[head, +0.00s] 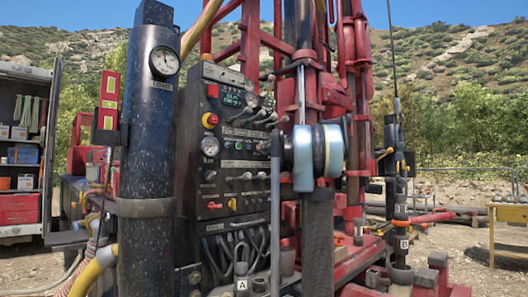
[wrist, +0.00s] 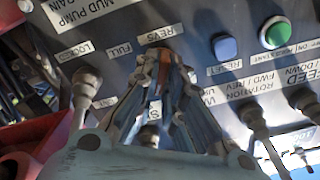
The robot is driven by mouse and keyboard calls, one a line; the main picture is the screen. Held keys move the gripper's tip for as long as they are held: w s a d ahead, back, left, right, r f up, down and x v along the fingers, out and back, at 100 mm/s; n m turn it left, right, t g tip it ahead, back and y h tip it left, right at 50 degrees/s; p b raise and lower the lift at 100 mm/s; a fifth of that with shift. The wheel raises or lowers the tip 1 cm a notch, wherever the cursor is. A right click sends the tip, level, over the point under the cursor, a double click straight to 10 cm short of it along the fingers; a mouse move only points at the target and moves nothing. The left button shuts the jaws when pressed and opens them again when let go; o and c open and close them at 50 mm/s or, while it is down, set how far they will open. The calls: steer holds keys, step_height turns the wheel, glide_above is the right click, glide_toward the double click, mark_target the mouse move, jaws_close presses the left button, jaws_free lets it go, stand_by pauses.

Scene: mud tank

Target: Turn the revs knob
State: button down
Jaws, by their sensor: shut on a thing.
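In the wrist view the "REVS" label (wrist: 157,33) is on the dark control panel, and the view is tilted. My gripper (wrist: 166,72) reaches up to just below that label. Its fingers are closed in on the revs knob (wrist: 164,66), of which only a small reddish-brown part shows between the fingertips. The fingers hide the rest, so I cannot tell how far it is turned. In the head view the control panel (head: 226,140) stands in the middle. My arm is in front of its right side, and the fingers cannot be made out there.
Near the knob are a blue reset button (wrist: 225,47), a green button (wrist: 275,33) and a lever by the "LOCKED" label (wrist: 86,82). More levers stand at the right. In the head view a black post with a gauge (head: 164,61) stands left of the panel.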

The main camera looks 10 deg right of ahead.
steer(key=shift+w+d+m, duration=0.1)
steer(key=shift+d+m, duration=0.05)
steer(key=shift+m, duration=0.95)
steer(key=c, duration=1.7)
jaws_free()
steer(key=shift+d, duration=0.1)
